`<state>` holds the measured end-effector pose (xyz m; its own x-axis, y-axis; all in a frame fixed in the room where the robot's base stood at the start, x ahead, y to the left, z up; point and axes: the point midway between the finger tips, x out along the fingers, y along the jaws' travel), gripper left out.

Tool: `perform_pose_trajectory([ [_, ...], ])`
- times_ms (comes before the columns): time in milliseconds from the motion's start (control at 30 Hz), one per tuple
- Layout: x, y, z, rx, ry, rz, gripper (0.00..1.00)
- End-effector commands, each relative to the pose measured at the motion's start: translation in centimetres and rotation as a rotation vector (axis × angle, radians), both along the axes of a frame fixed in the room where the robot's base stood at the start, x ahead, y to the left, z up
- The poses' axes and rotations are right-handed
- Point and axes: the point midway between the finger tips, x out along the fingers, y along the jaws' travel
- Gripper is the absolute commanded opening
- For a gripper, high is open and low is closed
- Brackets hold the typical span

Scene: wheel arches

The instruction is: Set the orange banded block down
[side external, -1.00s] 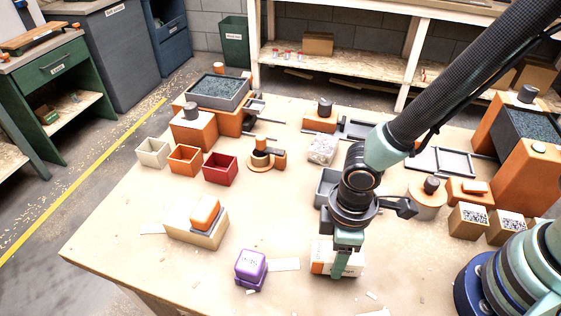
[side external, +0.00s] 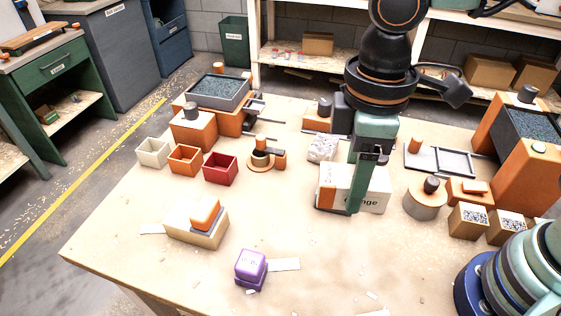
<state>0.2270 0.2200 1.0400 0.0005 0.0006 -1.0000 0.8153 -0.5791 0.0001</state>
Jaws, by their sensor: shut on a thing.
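The orange banded block (side external: 336,187) is a white box with an orange band at its left end and dark lettering on its side, partly covered by a finger. My gripper (side external: 357,208) is shut on it from above, with one green finger across its near face. The other finger is hidden behind the block. The block looks raised above the table, but the gap beneath it is hard to judge.
Cream, orange and red open bins (side external: 220,169) stand on the left. A purple block (side external: 250,268) and a wooden block with an orange top (side external: 196,222) stand nearer. A grey cylinder (side external: 425,202) stands close on the right.

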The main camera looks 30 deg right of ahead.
Motion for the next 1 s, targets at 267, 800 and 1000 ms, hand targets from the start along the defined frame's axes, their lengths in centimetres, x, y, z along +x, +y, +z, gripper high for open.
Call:
perform_pose_trajectory([
  [267,7.8,0.1,1.0,-0.002,0.003,-0.073,0.0],
  [800,19.3,-3.3,-0.1,-0.002,0.003,-0.168,0.0],
  [1000,19.3,-3.4,-3.9,-0.004,0.007,-0.168,0.0],
])
